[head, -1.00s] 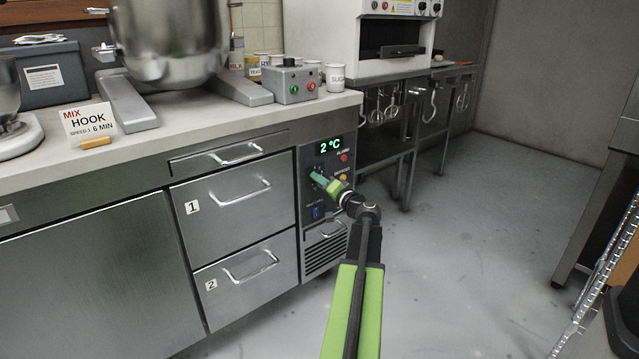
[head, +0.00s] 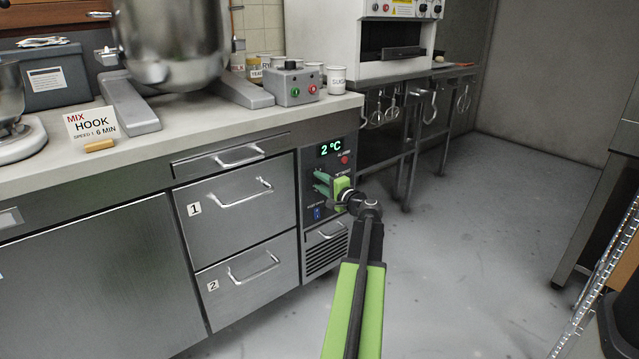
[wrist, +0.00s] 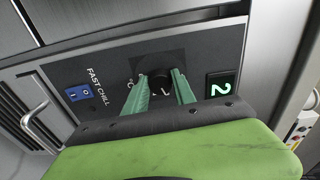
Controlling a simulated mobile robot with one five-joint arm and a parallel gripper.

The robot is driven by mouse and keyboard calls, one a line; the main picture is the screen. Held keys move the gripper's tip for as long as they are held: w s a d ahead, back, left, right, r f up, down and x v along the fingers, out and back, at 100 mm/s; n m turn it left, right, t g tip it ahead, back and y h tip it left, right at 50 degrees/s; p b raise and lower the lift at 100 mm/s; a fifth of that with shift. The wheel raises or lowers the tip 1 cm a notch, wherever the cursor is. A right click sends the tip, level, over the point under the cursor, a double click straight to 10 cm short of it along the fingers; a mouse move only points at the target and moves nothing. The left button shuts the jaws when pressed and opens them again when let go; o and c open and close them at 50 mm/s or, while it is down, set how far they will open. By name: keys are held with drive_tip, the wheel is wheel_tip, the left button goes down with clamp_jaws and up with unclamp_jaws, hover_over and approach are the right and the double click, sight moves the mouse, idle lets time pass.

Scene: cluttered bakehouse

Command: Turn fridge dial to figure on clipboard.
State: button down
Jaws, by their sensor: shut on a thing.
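The fridge control panel (head: 312,205) is at the right end of the steel counter. Its green display (head: 331,149) reads 2 °C; in the wrist view the display (wrist: 223,90) shows a sideways 2. The black dial (wrist: 158,84) with a white pointer mark sits between my green fingers in the wrist view. My gripper (head: 318,182) is shut on the dial, one finger on each side; it also fills the wrist view (wrist: 160,88). In the head view my fingers hide the dial. No clipboard is in view.
A blue fast chill switch (wrist: 79,94) is beside the dial. Drawers with bar handles (head: 228,205) are left of the panel. A mixer (head: 170,45), a card reading MIX HOOK (head: 92,123) and a button box (head: 291,87) stand on the counter.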

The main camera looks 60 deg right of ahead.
drive_tip(key=shift+d+r+m, duration=0.1)
drive_tip(key=shift+m, duration=0.5)
drive_tip(key=c, duration=1)
unclamp_jaws()
drive_tip(key=shift+c, duration=0.2)
drive_tip(key=v, duration=1.7)
drive_tip(key=shift+s+p, duration=0.2)
drive_tip(key=shift+p, duration=0.2)
